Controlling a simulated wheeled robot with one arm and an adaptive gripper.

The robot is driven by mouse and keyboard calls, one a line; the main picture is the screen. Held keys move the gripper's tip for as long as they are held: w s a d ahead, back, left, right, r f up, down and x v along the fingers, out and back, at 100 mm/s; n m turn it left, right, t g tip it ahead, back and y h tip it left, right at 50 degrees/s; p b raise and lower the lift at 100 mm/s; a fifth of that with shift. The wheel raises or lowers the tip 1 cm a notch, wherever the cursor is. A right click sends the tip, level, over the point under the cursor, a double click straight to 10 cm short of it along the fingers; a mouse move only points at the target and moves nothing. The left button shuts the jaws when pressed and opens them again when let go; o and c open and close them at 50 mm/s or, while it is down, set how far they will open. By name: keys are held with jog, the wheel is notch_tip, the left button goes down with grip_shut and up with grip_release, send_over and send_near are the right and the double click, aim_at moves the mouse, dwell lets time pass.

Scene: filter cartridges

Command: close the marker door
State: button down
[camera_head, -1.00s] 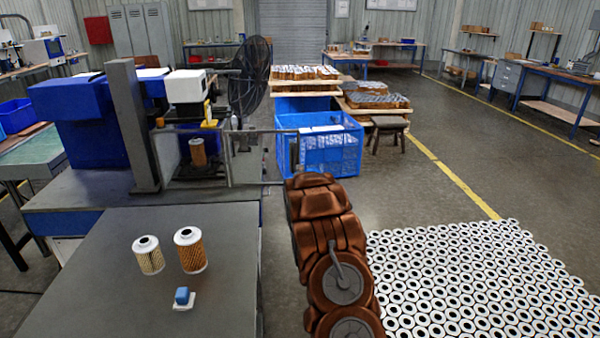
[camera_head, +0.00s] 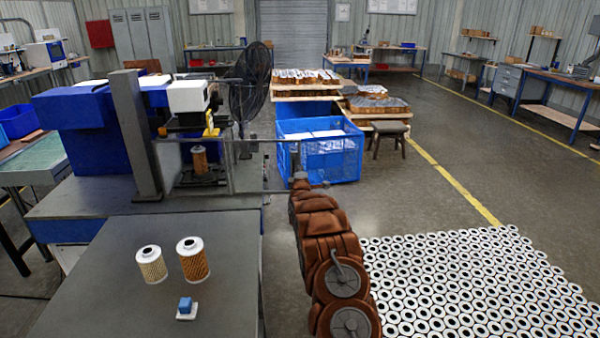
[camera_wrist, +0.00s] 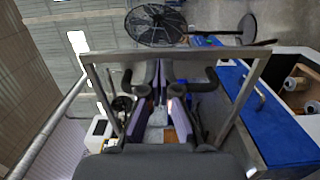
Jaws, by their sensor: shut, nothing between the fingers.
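The marker door is a thin grey frame with a see-through middle (camera_head: 265,141). A filter cartridge (camera_head: 199,160) stands inside the machine. In the wrist view the door frame (camera_wrist: 175,54) spans the picture beyond my gripper (camera_wrist: 165,72). My gripper is shut and empty. The far end of my arm is near the door's right edge in the head view. I cannot tell whether the fingers touch the door.
Two filter cartridges (camera_head: 193,259) (camera_head: 151,264) and a small blue block on a white base (camera_head: 186,308) stand on the grey table (camera_head: 110,300). A blue crate (camera_head: 335,165) is behind my arm.

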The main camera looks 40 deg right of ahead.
jog(key=shift+p+x, duration=0.55)
jog(key=shift+x, duration=0.85)
